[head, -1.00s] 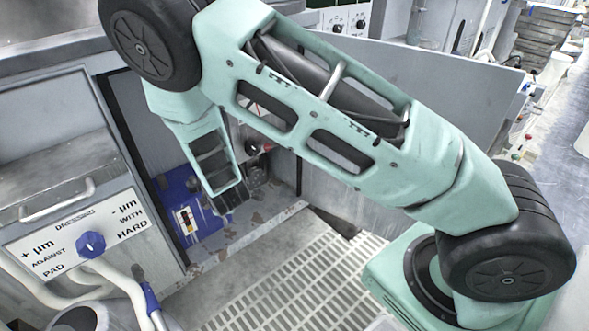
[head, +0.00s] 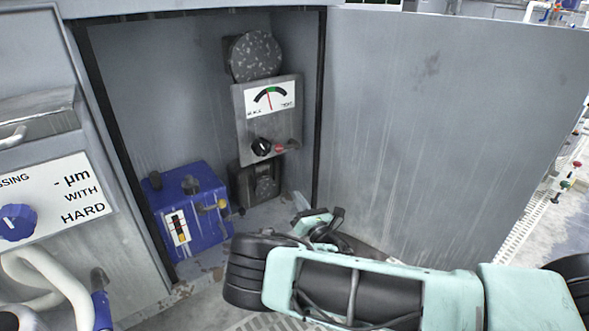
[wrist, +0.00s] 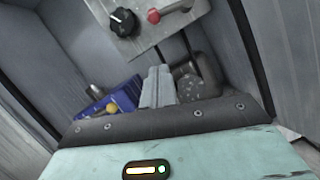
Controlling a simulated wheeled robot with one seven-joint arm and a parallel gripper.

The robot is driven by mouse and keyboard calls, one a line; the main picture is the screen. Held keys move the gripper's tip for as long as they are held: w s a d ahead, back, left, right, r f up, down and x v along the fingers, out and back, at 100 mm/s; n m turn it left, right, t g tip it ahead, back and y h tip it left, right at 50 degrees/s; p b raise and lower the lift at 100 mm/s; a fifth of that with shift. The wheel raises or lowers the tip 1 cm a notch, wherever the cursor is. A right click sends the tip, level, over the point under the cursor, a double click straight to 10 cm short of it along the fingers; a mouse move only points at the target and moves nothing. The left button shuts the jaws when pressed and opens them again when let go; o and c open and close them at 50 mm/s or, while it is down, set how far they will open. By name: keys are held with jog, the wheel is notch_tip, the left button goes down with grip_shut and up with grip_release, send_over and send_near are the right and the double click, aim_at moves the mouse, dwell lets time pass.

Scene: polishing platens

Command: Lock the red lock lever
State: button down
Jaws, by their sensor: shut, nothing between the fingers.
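The red lock lever (head: 279,148) is a small red-ended part beside a black knob (head: 262,147) on the grey gauge panel (head: 246,110), inside the open cabinet. In the wrist view the red end (wrist: 153,16) shows near the top, right of the black knob (wrist: 124,20). My gripper (wrist: 158,72) is shut and empty, its pale fingers together below the panel in that view. The fingers appear apart from the lever. In the head view the end of my arm is low in front of the cabinet, below the lever, partly hidden by my own arm links.
A blue box (head: 190,207) with a yellow knob stands at the cabinet's lower left. The open cabinet door (head: 440,130) fills the right side. A dial gauge (head: 270,98) tops the panel. Left stands a dressing panel (head: 60,200) with a blue knob and white pipes.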

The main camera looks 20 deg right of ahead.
aim_at(287, 147)
dwell(0.3)
jog(key=r+b+x, duration=0.1)
jog(key=b+x, duration=0.1)
jog(key=x, duration=0.4)
jog(key=d+r+b+x, duration=0.1)
jog(key=b+x, duration=0.2)
jog(key=x, duration=0.4)
jog(key=shift+s+r, duration=0.25)
jog(key=shift+s, duration=0.05)
jog(key=shift+r, duration=0.1)
jog(key=shift+r+m, duration=0.2)
jog(key=shift+m, duration=0.2)
